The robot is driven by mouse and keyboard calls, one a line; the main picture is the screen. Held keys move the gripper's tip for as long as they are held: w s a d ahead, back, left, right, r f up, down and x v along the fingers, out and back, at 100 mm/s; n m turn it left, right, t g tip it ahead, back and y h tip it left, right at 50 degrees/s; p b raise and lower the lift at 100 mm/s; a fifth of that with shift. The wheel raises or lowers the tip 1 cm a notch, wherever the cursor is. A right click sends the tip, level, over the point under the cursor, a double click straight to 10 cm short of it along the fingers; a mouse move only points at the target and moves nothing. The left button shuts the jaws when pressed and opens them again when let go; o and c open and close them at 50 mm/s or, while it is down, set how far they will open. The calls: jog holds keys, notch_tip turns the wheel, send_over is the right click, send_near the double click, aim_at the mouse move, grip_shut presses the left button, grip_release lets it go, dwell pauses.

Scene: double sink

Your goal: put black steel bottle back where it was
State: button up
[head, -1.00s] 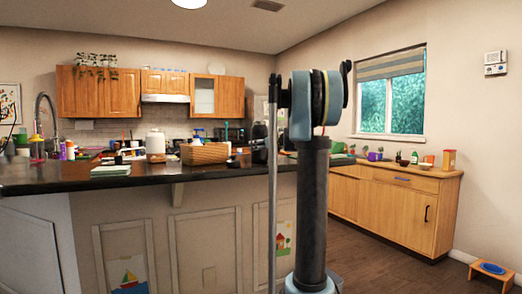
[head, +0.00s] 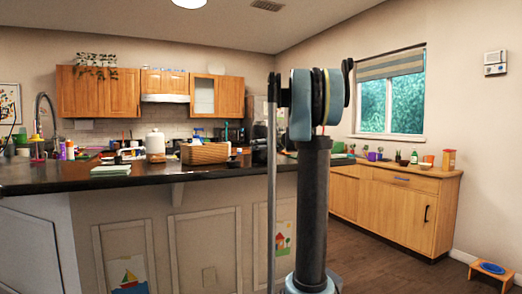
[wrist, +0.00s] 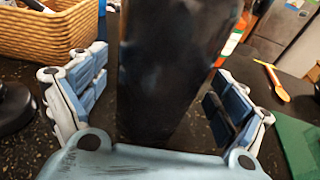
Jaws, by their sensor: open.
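The black steel bottle (wrist: 165,70) stands on the dark counter and fills the middle of the wrist view, with its top cut off by the upper edge. My gripper (wrist: 155,105) is open, with one blue-and-white finger on each side of the bottle. Dark counter shows between the bottle and each finger, so the fingers look apart from it. In the head view, my arm's column hides part of the counter's right end, and I cannot clearly make out the bottle there.
A wicker basket (wrist: 55,35) is close on the left, also in the head view (head: 205,153). A black round object (wrist: 13,105) lies left of my gripper. An orange spoon (wrist: 275,82) and green board (wrist: 300,145) lie right.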

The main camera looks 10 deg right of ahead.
jog(key=v, duration=1.1)
jog(key=s+a+f+n+g+h, duration=0.1)
jog(key=s+a+f+n+g, duration=0.1)
jog(key=s+a+f+n, duration=0.4)
jog(key=s+a+f+n+g, duration=0.25)
jog(key=s+f+n, duration=0.25)
jog(key=s+f, duration=0.4)
jog(key=s+a+f+n+g+h, duration=0.1)
jog(key=s+a+f+n+g, duration=0.35)
jog(key=s, duration=0.45)
jog(key=s+d+f+n+g+h, duration=0.1)
jog(key=s+d+f+n+h, duration=0.1)
jog(key=s+f+n, duration=0.5)
jog(key=s+d+f+n+g+h, duration=0.1)
jog(key=s+d+f+n+h, duration=0.2)
jog(key=s+f, duration=1.2)
jog(key=d+n, duration=0.2)
jog(key=n, duration=0.3)
jog(key=shift+d+h, duration=0.3)
jog(key=shift+d, duration=0.05)
jog(key=shift+w+f, duration=0.25)
jog(key=shift+w, duration=0.1)
